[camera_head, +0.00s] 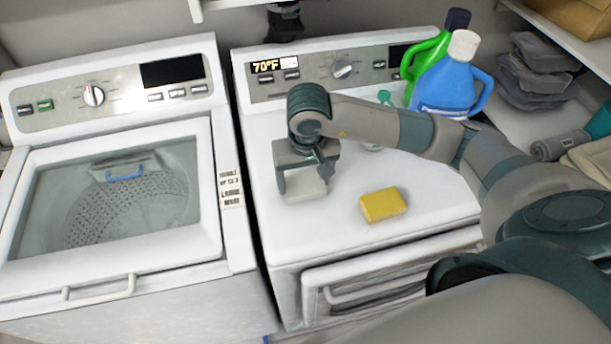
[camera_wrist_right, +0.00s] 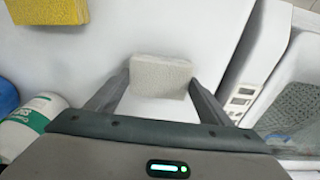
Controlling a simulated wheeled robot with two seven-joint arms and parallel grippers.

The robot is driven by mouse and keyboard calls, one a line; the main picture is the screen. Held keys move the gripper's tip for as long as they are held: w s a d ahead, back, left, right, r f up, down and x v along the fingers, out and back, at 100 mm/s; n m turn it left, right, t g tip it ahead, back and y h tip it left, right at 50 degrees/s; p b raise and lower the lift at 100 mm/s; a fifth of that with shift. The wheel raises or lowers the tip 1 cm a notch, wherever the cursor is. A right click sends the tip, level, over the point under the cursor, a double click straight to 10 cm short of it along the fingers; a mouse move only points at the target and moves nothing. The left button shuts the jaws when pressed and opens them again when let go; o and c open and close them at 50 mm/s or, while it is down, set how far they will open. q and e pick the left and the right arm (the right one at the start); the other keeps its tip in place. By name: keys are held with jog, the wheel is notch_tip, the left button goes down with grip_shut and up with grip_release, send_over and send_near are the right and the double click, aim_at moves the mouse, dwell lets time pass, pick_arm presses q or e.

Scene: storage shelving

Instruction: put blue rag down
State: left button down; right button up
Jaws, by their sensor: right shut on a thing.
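My right gripper (camera_head: 306,182) is over the front left of the right-hand machine's white top (camera_head: 345,235), pointing down. It is shut on a pale, off-white sponge-like block (camera_head: 304,184). The wrist view shows the block (camera_wrist_right: 160,77) between the two fingers of the right gripper (camera_wrist_right: 160,85). The block is close to the white top; I cannot tell whether it touches. No blue rag can be made out in either view. My left gripper is not in view.
A yellow sponge (camera_head: 383,204) lies right of the gripper. A blue jug (camera_head: 447,85) and a green jug (camera_head: 422,62) stand at the back right. Folded grey cloths (camera_head: 535,75) lie on the shelf. The washer (camera_head: 120,195) is at left. The white top's front left is clear.

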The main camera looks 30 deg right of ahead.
aim_at(306, 188)
jog(key=shift+s+f, duration=0.1)
jog(key=o, duration=0.6)
jog(key=shift+b, duration=0.35)
jog(key=o, duration=0.4)
jog(key=shift+r+p, duration=0.2)
jog(key=shift+p, duration=0.2)
jog(key=shift+r, duration=0.1)
pick_arm(q)
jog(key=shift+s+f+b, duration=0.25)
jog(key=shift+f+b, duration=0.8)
jog(key=shift+b, duration=0.05)
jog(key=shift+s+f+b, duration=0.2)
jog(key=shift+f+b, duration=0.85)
pick_arm(e)
notch_tip(306, 188, up, 12)
jog(key=s, duration=0.1)
jog(key=shift+s+a, duration=0.2)
jog(key=shift+f, duration=0.2)
